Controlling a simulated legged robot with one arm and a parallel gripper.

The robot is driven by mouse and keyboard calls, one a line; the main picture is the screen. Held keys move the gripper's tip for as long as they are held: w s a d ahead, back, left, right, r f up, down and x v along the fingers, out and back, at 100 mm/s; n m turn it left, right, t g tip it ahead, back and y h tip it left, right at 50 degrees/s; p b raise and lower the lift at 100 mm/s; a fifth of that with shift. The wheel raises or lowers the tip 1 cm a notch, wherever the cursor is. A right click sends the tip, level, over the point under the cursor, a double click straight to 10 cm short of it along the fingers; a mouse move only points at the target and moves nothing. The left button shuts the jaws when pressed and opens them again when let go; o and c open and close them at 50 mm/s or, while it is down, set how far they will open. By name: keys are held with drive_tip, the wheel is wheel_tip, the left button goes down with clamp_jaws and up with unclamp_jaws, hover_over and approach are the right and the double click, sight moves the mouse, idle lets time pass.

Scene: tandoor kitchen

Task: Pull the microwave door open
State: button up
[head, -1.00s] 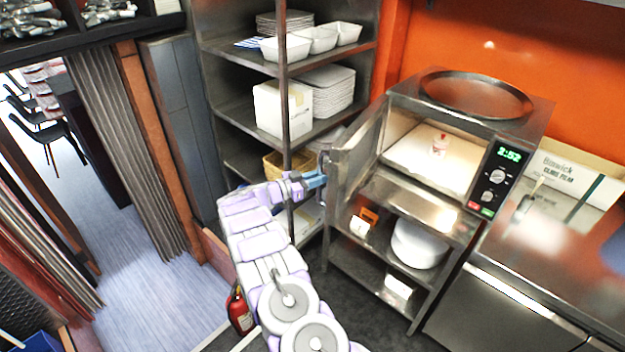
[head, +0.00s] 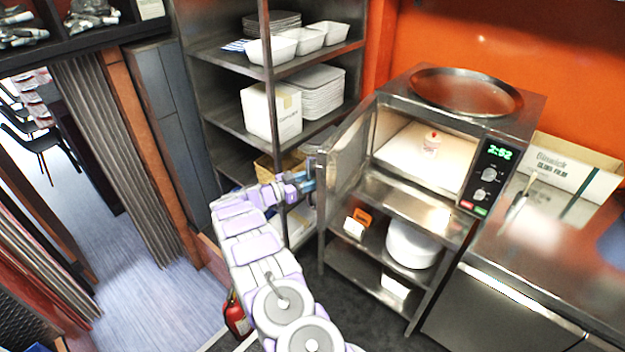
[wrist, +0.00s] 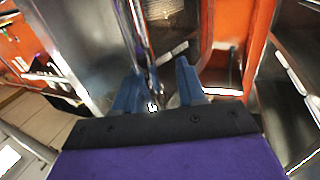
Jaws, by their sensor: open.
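The steel microwave (head: 527,112) stands on a steel stand at the right in the head view.
A steel rack (head: 225,118) with white dishes and a box (head: 272,112) stands close behind my gripper. A round tray (head: 466,92) lies on the microwave. A counter (head: 540,255) is at the right, and a fire extinguisher (head: 236,316) is on the floor. Open floor lies left.

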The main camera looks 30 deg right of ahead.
drive_tip(key=a+p, duration=0.1)
drive_tip(key=a, duration=1.8)
drive_tip(key=shift+s+a, duration=0.2)
drive_tip(key=shift+a, duration=0.25)
